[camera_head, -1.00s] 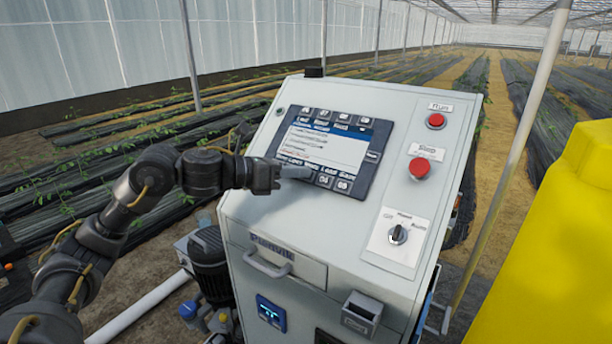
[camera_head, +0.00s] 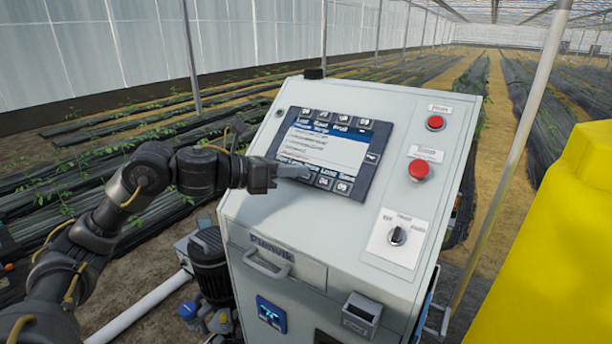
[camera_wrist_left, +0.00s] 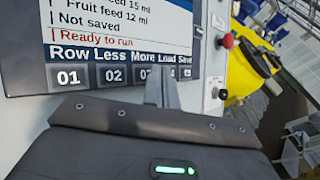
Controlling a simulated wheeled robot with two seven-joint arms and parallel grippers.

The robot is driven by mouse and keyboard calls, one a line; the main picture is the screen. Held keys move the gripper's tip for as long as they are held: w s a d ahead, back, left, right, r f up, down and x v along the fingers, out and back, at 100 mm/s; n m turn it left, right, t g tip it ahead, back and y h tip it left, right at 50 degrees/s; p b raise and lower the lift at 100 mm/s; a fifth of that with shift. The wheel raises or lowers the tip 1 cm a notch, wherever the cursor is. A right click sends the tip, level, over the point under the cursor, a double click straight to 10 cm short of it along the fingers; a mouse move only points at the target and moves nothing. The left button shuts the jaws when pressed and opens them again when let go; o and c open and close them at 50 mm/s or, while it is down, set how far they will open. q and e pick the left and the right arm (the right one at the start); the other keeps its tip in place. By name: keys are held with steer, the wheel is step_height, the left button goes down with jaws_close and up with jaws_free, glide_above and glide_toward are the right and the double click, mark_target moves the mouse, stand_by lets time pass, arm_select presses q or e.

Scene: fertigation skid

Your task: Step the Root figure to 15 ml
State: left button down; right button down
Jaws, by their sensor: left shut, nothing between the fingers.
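The controller screen (camera_head: 326,148) is set in the sloped face of a white cabinet. In the left wrist view the screen (camera_wrist_left: 130,20) shows a cut-off line ending "15 ml", then "Fruit feed 12 ml", "Not saved" and a red "Ready to run". The name on the 15 ml line is cut off. Labels Row, Less, More, Load, Save stand above keys 01 (camera_wrist_left: 68,77) and 02 (camera_wrist_left: 113,75) and others to their right. My left gripper (camera_head: 304,176) is shut and empty, its tips at the lower key row near More and Load, partly hiding keys there. Contact cannot be told.
Two red buttons (camera_head: 419,169) and a rotary switch (camera_head: 397,235) are on the cabinet face right of the screen. A drawer handle (camera_head: 268,267) sticks out below. A yellow tank (camera_head: 560,240) stands at the right.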

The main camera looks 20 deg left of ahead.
arm_select(q)
steer(key=shift+r, duration=0.15)
steer(key=shift+s+a+r, duration=0.1)
steer(key=shift+s+r, duration=0.05)
steer(key=shift+r, duration=0.1)
steer(key=s+r+p, duration=0.2)
steer(key=s+r, duration=0.1)
steer(key=shift+a, duration=0.15)
steer(key=shift+a, duration=0.1)
stand_by(1.5)
